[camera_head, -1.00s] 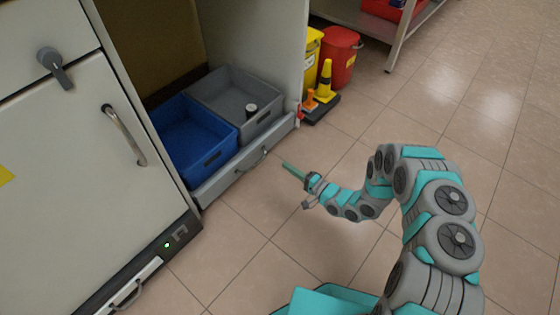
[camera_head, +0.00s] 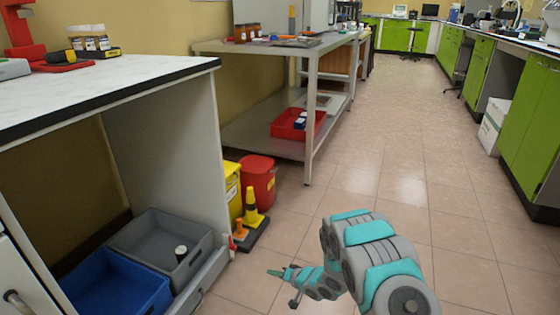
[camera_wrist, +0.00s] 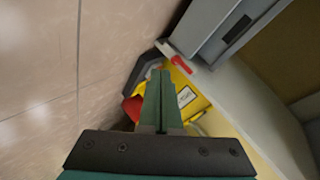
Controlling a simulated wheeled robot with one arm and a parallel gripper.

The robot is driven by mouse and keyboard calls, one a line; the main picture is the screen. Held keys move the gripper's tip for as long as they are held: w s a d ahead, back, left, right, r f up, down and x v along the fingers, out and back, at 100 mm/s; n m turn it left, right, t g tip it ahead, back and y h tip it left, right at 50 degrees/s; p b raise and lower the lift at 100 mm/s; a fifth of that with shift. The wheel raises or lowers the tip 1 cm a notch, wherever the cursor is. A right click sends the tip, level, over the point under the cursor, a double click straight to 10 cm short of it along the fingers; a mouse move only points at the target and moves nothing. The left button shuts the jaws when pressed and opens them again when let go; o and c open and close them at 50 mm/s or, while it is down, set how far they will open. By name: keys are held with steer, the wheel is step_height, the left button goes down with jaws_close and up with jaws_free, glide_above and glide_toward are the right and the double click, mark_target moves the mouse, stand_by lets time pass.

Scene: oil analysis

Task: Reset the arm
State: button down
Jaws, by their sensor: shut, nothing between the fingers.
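My gripper (camera_head: 275,273) is small in the head view, low over the tiled floor, to the right of the open drawer's front. Its green fingers lie together and hold nothing. In the wrist view the shut fingers (camera_wrist: 158,100) point toward the yellow bin (camera_wrist: 186,95). My teal and grey arm reaches in from the bottom right of the head view, bent low over the floor.
A drawer holds a blue bin (camera_head: 110,290) and a grey bin (camera_head: 135,234) with a small dark-sided item. A red bin (camera_head: 258,184) and yellow cone (camera_head: 251,208) stand beside the cabinet. A metal table (camera_head: 309,110) stands behind.

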steer(key=s+d+r+h+p, duration=0.15)
steer(key=d+r+h, duration=0.75)
steer(key=d+r, duration=1.1)
steer(key=s+d+r+g+h+p, duration=0.25)
steer(key=s+d+r, duration=0.35)
steer(key=s+r, duration=0.55)
steer(key=s+a+r+g+y, duration=0.1)
steer(key=s+a+r+g, duration=0.1)
steer(key=s, duration=1)
steer(key=s+a+r+n+g+p, duration=0.1)
steer(key=s+a+r, duration=0.3)
steer(key=s, duration=0.8)
steer(key=s+a+r+g+y+p, duration=0.1)
steer(key=s+r+g, duration=0.3)
steer(key=s, duration=0.8)
steer(key=shift+s+a+r+n+y, duration=0.15)
steer(key=shift+a+r+n+y, duration=0.2)
steer(key=shift+a, duration=0.55)
